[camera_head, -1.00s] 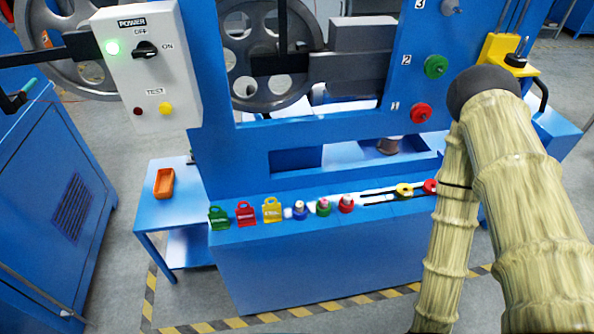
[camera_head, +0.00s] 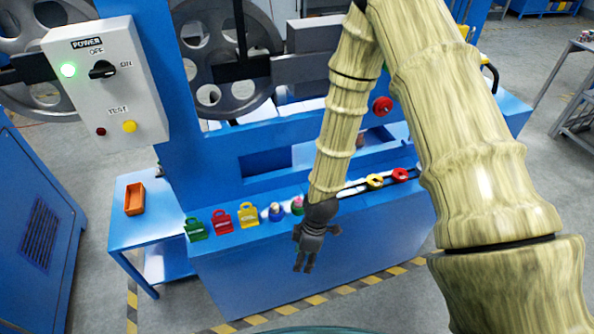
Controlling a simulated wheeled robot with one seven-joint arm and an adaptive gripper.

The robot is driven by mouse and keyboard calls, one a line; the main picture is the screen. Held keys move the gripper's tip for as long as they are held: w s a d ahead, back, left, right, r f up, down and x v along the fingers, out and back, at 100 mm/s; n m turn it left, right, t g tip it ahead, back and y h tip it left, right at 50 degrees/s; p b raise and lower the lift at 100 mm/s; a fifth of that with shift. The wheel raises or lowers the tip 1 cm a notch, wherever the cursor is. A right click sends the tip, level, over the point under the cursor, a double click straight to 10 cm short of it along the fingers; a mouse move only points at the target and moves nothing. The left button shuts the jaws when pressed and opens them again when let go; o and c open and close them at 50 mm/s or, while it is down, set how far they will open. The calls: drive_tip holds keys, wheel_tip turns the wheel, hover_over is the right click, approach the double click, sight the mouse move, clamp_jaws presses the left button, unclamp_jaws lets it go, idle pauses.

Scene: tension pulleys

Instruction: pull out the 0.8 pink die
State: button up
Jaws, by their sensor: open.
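My gripper (camera_head: 303,268) is dark grey and points down in front of the bench's front face. It is open and empty, and no die is between its fingers. A row of small round dies stands on the blue bench ledge (camera_head: 235,244): a blue one with a pale top (camera_head: 276,212) and a green one with a pinkish top (camera_head: 297,206), just behind and left of my wrist. Any round piece right of the green one is hidden by my arm. The size markings are too small to read, so I cannot tell which is the 0.8 pink die.
Green (camera_head: 196,229), red (camera_head: 222,222) and yellow tags (camera_head: 248,215) stand left of the dies. Yellow (camera_head: 375,181) and red round pieces (camera_head: 400,175) sit by slots at right. A power box (camera_head: 107,82) hangs upper left. An orange bin (camera_head: 135,199) lies on a side table.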

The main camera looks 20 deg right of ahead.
drive_tip(key=w+r+n, duration=0.5)
drive_tip(key=w+r, duration=0.2)
drive_tip(key=w, duration=0.1)
drive_tip(key=n+h+p, duration=0.1)
drive_tip(key=n+h, duration=0.1)
drive_tip(key=n, duration=0.5)
approach(298, 199)
drive_tip(key=shift+t, duration=0.4)
drive_tip(key=shift+s+a+f+p, duration=0.15)
drive_tip(key=shift+f+p, duration=0.2)
drive_tip(key=shift+f, duration=1.2)
drive_tip(key=shift+s+d+f+p, duration=0.15)
drive_tip(key=shift+f+p, duration=0.2)
drive_tip(key=shift+f, duration=1.2)
drive_tip(key=shift+s+a+f+p, duration=0.15)
drive_tip(key=shift+f+p, duration=0.2)
drive_tip(key=shift+f, duration=1.2)
drive_tip(key=shift+c, duration=0.3)
clamp_jaws()
